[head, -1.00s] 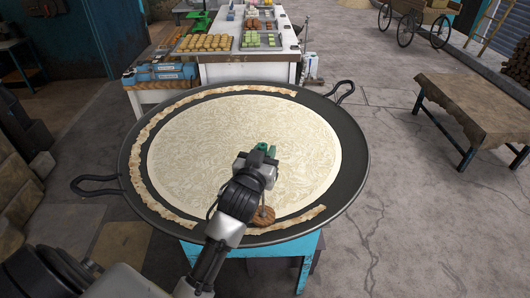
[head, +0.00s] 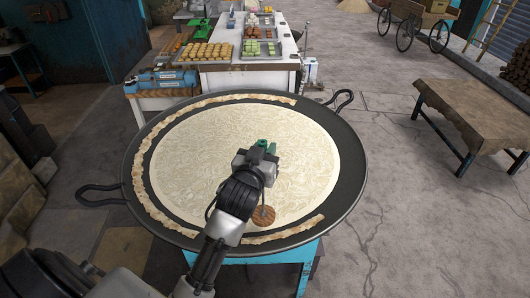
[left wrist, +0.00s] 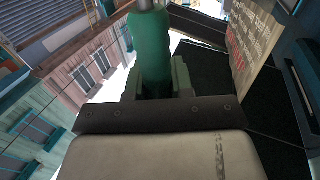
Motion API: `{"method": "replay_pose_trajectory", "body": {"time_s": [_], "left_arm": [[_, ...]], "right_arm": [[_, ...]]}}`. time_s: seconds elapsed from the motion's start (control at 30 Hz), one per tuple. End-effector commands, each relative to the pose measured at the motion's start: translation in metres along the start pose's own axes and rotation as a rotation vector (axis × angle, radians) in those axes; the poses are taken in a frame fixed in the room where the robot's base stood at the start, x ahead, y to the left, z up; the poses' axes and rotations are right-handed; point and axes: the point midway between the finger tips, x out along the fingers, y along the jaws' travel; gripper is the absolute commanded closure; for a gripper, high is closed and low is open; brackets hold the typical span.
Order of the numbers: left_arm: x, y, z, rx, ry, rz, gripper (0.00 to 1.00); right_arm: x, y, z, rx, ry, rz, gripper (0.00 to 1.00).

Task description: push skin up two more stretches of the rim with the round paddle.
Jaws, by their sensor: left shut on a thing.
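The wide dark pan (head: 352,165) holds a pale round sheet of milk (head: 200,150). Wrinkled cream skin (head: 142,170) lies along the rim from the back, round the left side, to the front left. Another stretch of skin (head: 290,232) lies at the front right. My arm hides the rim between them. The right side of the rim is bare and dark. My left gripper (head: 264,151) is over the milk, shut on the paddle's green handle (left wrist: 152,45). The paddle's round brown disc (head: 264,216) shows below the gripper, near the front skin; I cannot tell whether it touches the milk. My right gripper is not in view.
The pan stands on a blue stand (head: 270,272), with loop handles at left (head: 100,195) and back right (head: 341,99). A white counter (head: 250,72) with trays of sweets is behind it. A cloth-covered table (head: 485,110) stands at right, with open floor between.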

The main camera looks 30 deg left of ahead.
Motion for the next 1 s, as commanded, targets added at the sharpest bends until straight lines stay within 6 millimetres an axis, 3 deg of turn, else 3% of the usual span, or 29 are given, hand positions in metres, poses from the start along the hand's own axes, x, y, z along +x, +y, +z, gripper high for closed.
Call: {"method": "replay_pose_trajectory", "body": {"time_s": [0.37,0.7,1.0], "left_arm": [[0.0,0.0,-0.002,0.0,0.003,0.0,1.0],[0.0,0.0,-0.033,0.0,0.004,0.0,1.0],[0.0,0.0,-0.036,0.0,0.003,0.0,1.0]], "right_arm": [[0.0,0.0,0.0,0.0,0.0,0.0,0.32],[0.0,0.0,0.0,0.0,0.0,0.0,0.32],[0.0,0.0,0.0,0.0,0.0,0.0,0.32]]}}
